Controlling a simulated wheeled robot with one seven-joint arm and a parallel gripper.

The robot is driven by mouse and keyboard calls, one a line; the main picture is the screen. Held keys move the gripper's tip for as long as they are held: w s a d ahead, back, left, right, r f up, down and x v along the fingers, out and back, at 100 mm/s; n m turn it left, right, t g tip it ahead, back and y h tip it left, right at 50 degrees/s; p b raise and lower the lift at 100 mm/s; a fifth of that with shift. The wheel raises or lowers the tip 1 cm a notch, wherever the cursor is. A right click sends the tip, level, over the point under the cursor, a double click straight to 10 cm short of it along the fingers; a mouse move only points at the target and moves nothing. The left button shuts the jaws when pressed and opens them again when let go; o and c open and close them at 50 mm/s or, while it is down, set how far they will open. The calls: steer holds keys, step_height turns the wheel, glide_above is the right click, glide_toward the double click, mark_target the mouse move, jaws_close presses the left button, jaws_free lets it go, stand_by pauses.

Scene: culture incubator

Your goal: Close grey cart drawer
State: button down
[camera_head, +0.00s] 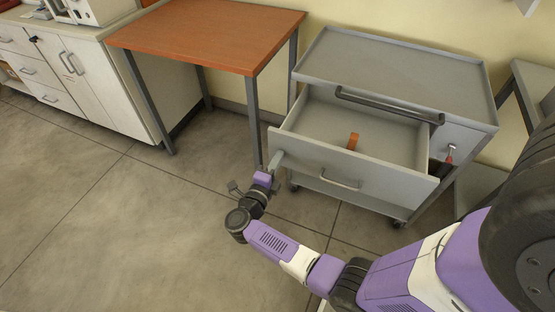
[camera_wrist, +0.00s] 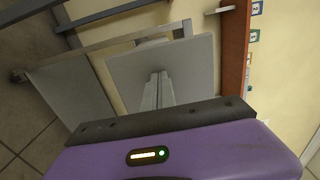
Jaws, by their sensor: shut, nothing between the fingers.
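The grey cart (camera_head: 400,68) stands right of centre in the head view. Its wide drawer (camera_head: 340,170) is pulled well out toward me, with a bar handle (camera_head: 340,182) on its front. A small orange-brown object (camera_head: 352,141) is inside the drawer. My gripper (camera_head: 277,160) is at the left end of the drawer front, fingers pointing up and shut with nothing between them. In the wrist view the closed fingers (camera_wrist: 158,86) lie before a grey panel (camera_wrist: 195,62), which looks like the drawer front. Whether they touch it is unclear.
A table with an orange-brown top (camera_head: 210,32) stands close left of the cart. White cabinets (camera_head: 90,75) line the wall further left. A grey frame (camera_head: 530,85) stands right of the cart. The floor (camera_head: 120,220) at front left is clear.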

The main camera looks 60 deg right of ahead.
steer(key=b, duration=0.8)
glide_above(305, 119)
steer(key=a, duration=0.2)
steer(key=shift+d+f, duration=0.1)
steer(key=shift+d, duration=0.1)
steer(key=shift+w+d, duration=0.1)
steer(key=shift+d, duration=0.45)
steer(key=shift+d+r+b, duration=0.15)
steer(key=shift+r+b, duration=0.05)
steer(key=shift+b, duration=0.1)
steer(key=shift+d+r, duration=0.1)
